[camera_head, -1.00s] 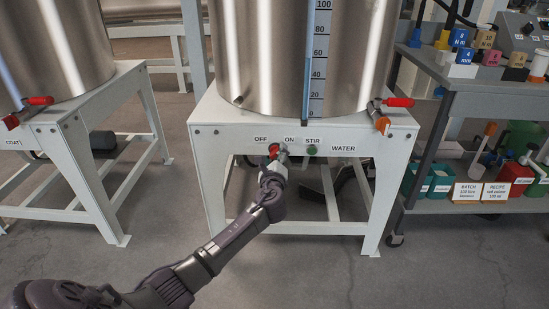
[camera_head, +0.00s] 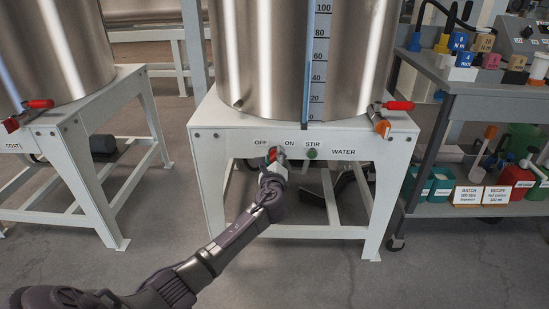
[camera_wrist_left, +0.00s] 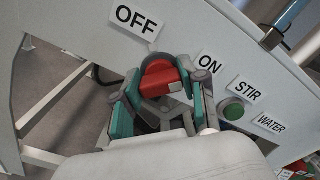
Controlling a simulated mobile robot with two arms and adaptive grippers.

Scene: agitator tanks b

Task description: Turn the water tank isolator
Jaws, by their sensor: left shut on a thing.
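The water tank isolator, a red rotary knob (camera_head: 272,155), sits on the white front panel of the WATER tank stand (camera_head: 213,160), just below the OFF and ON labels. My left gripper (camera_head: 278,159) reaches up to it from below. In the left wrist view the red knob (camera_wrist_left: 165,76) is between the two teal-padded fingers of the gripper (camera_wrist_left: 164,92), which is shut on its grip bar. A pale mark shows on the bar. The fingers and wrist hide the lower part of the knob. My right gripper is out of view.
A green STIR button (camera_head: 312,154) is close to the right of the knob. A red-handled valve (camera_head: 397,105) is at the tank's lower right. A grey trolley (camera_head: 440,90) with bins stands at right, and the COAT tank stand (camera_head: 125,85) at left. The floor in front is clear.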

